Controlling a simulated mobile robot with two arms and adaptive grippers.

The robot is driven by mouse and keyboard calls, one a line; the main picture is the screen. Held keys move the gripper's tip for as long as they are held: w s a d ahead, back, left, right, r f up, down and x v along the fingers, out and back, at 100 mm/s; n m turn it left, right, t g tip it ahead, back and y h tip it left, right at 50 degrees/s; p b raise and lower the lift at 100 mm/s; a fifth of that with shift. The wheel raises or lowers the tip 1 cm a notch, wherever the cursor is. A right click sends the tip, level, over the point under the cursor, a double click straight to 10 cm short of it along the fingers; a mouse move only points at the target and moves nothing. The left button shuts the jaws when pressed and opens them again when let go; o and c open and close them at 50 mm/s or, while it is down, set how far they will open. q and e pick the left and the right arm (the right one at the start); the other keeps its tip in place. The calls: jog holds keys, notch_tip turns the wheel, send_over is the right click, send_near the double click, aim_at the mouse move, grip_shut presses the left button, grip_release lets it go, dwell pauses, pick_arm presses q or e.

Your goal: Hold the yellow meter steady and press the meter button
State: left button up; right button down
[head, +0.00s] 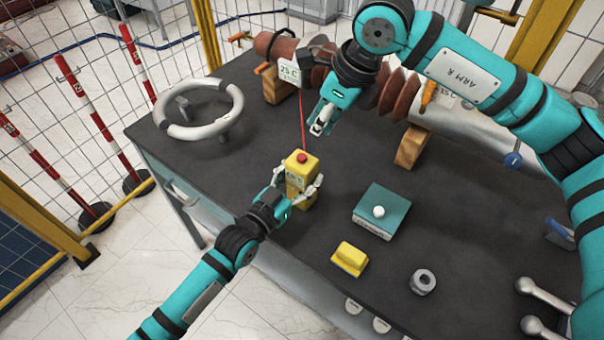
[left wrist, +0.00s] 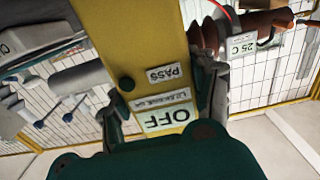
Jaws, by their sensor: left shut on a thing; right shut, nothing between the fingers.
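The yellow meter (head: 302,179) stands on the dark table near its front left edge. Its red button (head: 302,157) is on top, and a red lead rises behind it. My left gripper (head: 302,190) is shut around the meter, one finger on each side. In the left wrist view the meter (left wrist: 130,50) fills the middle, with labels reading OFF and PASS shown upside down; its button is hidden there. My right gripper (head: 318,126) is shut and empty. It appears above and behind the meter, slightly right of the button and apart from it.
A brown ribbed bushing (head: 395,92) on wooden blocks lies behind the meter. A grey handwheel (head: 199,108) is at the left. A teal box with a white knob (head: 381,211), a yellow block (head: 349,259) and a metal nut (head: 422,281) lie to the right.

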aim_at(304, 154)
jog(key=shift+w+a+f+m+t+y, duration=0.45)
jog(key=shift+f+m+y, duration=0.25)
jog(key=shift+f+m, duration=0.75)
jog(key=shift+w+a+f+m+t+y, duration=0.4)
jog(key=shift+a+f+m+y, duration=0.45)
jog(key=shift+m, duration=0.95)
jog(key=shift+w+a+f+m+t+y, duration=0.2)
jog(key=shift+w+f+m+t+y, duration=0.3)
jog(key=shift+f+m, duration=1.05)
jog(key=shift+s, duration=0.1)
